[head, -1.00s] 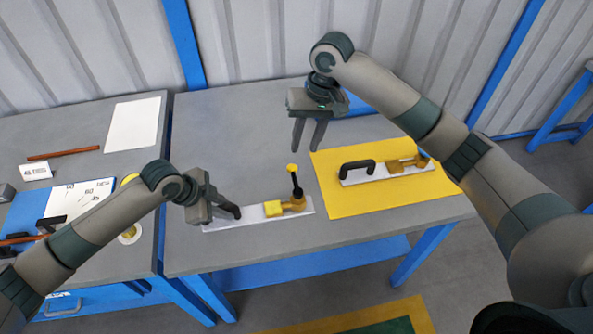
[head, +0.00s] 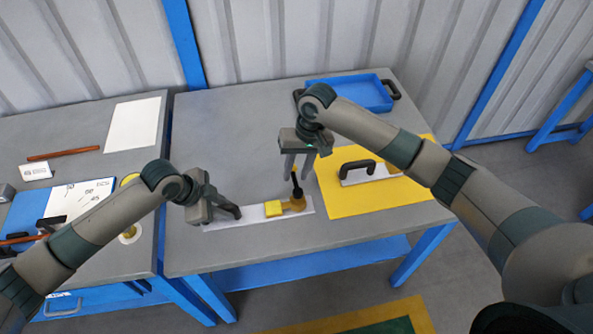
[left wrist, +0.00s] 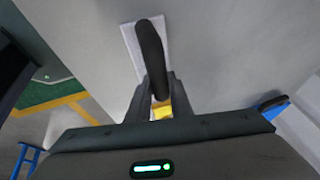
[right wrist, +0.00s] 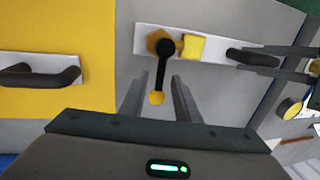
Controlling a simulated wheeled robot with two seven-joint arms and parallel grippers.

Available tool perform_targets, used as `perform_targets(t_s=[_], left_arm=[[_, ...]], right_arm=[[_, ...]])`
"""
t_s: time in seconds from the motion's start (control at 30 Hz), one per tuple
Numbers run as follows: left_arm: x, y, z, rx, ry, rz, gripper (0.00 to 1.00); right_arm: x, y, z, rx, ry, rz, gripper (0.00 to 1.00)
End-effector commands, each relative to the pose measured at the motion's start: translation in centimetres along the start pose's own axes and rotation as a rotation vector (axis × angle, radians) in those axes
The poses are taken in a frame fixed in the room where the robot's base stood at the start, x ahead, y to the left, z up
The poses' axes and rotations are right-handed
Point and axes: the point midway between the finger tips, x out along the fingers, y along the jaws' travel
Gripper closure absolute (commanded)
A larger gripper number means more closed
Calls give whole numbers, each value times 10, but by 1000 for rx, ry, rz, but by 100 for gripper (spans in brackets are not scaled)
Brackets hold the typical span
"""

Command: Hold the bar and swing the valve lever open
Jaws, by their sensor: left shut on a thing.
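The valve plate (head: 250,217) is a white strip with a black bar handle, a yellow block (head: 274,209) and a brass valve body (head: 297,204). My left gripper (head: 232,212) is shut on the bar (left wrist: 152,55) at the plate's left end.
A yellow mat (head: 345,207) to the right carries a second plate with a black handle (head: 358,167), partly hidden by my right arm. A blue tray (head: 360,93) lies at the back. The left table holds a white sheet (head: 133,124) and a chart (head: 80,197).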

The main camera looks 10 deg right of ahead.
Motion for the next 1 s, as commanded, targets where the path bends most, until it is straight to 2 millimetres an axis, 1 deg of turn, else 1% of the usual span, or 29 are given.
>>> perform_targets(t_s=[0.27, 0.3, 0.37, 0.4, 0.43, 0.77, 1.0], left_arm=[[0, 0, 0, 0, -1, 0, 100], [0, 0, 0, 0, -1, 0, 100], [0, 0, 0, 0, -1, 0, 100], [0, 0, 0, 0, -1, 0, 100], [0, 0, 0, 0, -1, 0, 100], [0, 0, 0, 0, -1, 0, 100], [0, 0, 0, -1, -1, 0, 100]], right_arm=[[2, 0, 0, 0, 0, 0, 71], [2, 0, 0, 0, 0, 0, 73], [2, 0, 0, 0, 0, 0, 87], [2, 0, 0, 0, 0, 0, 97], [2, 0, 0, 0, 0, 0, 100], [1, 0, 0, 10, 2, 0, 100], [0, 4, 1, 76, 15, 0, 100]])
